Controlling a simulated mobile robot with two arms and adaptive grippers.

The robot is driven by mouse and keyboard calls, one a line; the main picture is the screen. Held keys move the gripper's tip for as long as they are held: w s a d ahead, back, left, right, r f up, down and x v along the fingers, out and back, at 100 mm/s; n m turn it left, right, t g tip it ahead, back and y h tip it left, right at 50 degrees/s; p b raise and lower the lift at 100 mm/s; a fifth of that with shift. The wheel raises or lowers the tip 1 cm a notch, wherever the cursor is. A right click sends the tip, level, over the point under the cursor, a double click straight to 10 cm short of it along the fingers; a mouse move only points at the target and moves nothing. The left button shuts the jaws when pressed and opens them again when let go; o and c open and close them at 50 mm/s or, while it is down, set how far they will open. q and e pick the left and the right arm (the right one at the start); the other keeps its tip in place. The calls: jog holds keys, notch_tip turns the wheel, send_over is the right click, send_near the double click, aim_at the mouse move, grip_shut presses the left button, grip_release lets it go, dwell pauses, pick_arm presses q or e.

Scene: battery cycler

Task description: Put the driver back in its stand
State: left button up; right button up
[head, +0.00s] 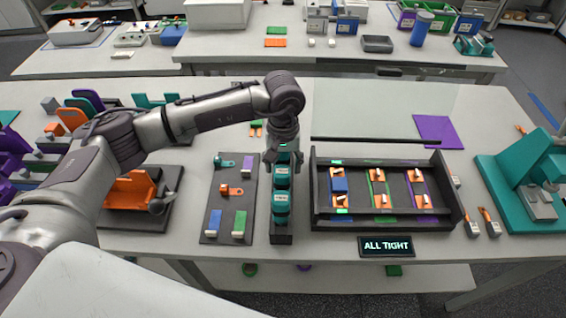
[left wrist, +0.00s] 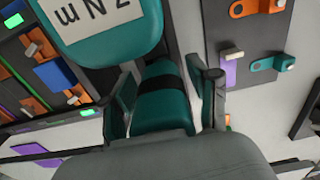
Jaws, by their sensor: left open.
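The teal driver (head: 281,201), with white labels on its body, is at the narrow dark stand (head: 282,238) between the parts board and the cell tray. I cannot tell how deep it sits in the stand. My left gripper (head: 282,158) points down at the driver's far end. In the left wrist view my open left gripper (left wrist: 165,97) has its fingers on either side of the driver's teal, black-banded part (left wrist: 163,103). A rounded labelled teal part (left wrist: 105,28) lies beyond. Contact between fingers and driver is unclear. My right gripper is not in view.
The dark tray (head: 459,205) with orange modules stands close right of the stand. The parts board (head: 212,222) lies close left. A lit sign (head: 387,246) reads "ALL TIGHT" at the front edge. A teal fixture (head: 497,185) is at the far right.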

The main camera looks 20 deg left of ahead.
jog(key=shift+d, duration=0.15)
pick_arm(q)
jog(key=shift+r, duration=0.5)
notch_tip(320, 180, up, 11)
jog(key=b, duration=0.3)
jog(key=shift+r+b, duration=0.15)
jog(key=shift+b, duration=0.15)
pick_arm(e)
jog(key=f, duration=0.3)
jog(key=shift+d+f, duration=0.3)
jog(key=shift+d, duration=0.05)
